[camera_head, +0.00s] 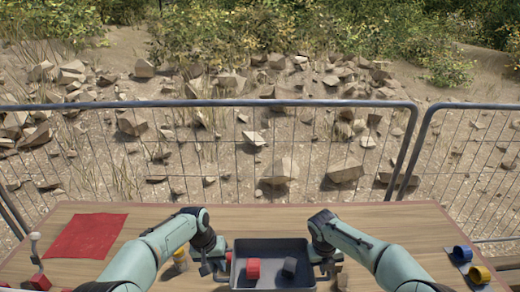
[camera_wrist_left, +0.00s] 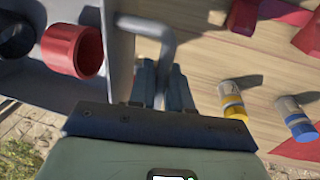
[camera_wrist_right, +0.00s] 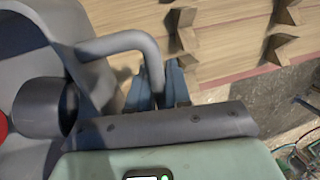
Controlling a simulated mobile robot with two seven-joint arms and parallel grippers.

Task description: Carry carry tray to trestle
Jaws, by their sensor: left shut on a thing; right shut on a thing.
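The carry tray (camera_head: 270,246) is dark grey and sits at the bottom middle of the head view, over the wooden table top. It holds a red ring-like piece (camera_head: 253,268) and a black one (camera_head: 290,267). My left gripper (camera_head: 214,264) is shut on the tray's left handle (camera_wrist_left: 170,35). My right gripper (camera_head: 328,262) is shut on its right handle (camera_wrist_right: 125,42). I cannot tell whether the tray touches the table. No separate trestle can be made out.
The wooden table (camera_head: 270,215) has a red mat (camera_head: 87,236) and a red lever piece (camera_head: 39,270) at left. Blue and yellow rings (camera_head: 470,262) lie at right. A wire fence (camera_head: 230,160) stands behind.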

